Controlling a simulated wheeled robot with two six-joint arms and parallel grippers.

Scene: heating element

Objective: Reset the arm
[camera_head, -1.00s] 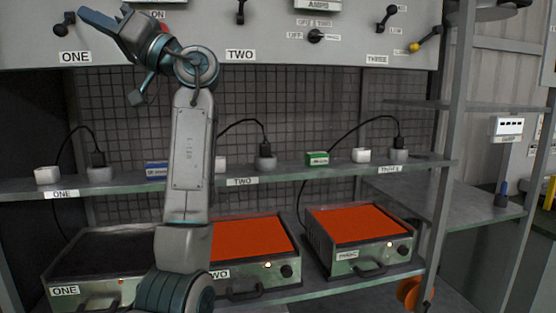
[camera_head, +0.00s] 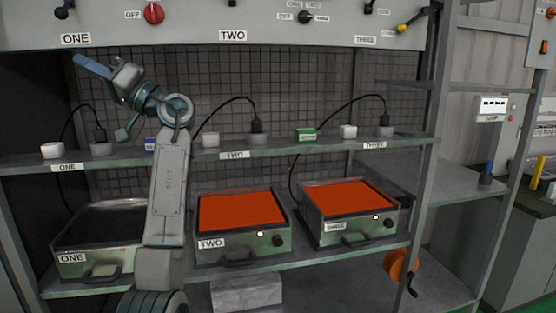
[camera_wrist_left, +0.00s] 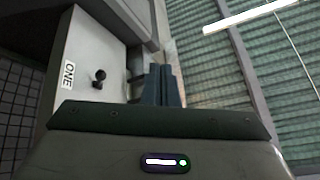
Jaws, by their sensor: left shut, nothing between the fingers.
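My left gripper (camera_head: 90,66) is raised at the upper left of the head view, in front of the control panel (camera_head: 200,20) and just below its ONE label. Its fingers point up and to the left, shut and empty. In the left wrist view the shut fingers (camera_wrist_left: 162,86) point up beside the panel's ONE section, with the ceiling beyond. My left arm (camera_head: 168,190) stands bent in front of the shelves and hides part of them. My right gripper is not in view.
Heaters ONE (camera_head: 100,240), TWO (camera_head: 240,228) and THREE (camera_head: 350,212) sit on the lower shelf; TWO and THREE glow orange-red. The middle shelf (camera_head: 290,150) carries plugs, sockets and a green box (camera_head: 305,135). A metal post (camera_head: 428,150) stands right of the heaters.

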